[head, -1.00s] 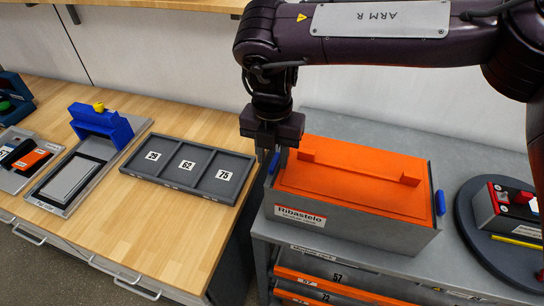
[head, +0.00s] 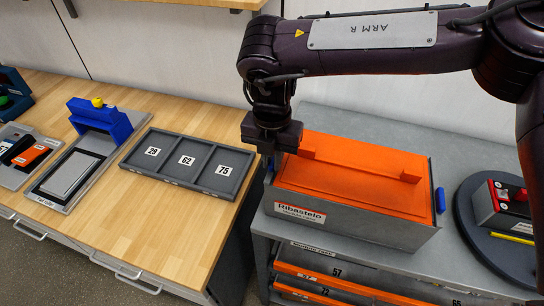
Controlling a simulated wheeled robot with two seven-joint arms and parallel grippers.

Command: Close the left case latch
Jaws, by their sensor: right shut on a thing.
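The grey case (head: 345,224) with the orange lid (head: 352,178) stands on the grey workbench. The lid sits flat on it. My right gripper (head: 268,163) points down at the left end of the case and is shut on the left case latch. Its fingers hide nearly all of that blue latch, so its exact position is hard to tell. The right case latch (head: 440,201) is blue and lies against the right end of the case. My left gripper is not in view.
A grey turntable (head: 484,245) with a red and black part (head: 507,198) stands right of the case. A wooden bench (head: 185,228) at left holds a three-compartment tray (head: 175,178) and a blue fixture (head: 110,122). Orange drawers (head: 350,287) lie below the case.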

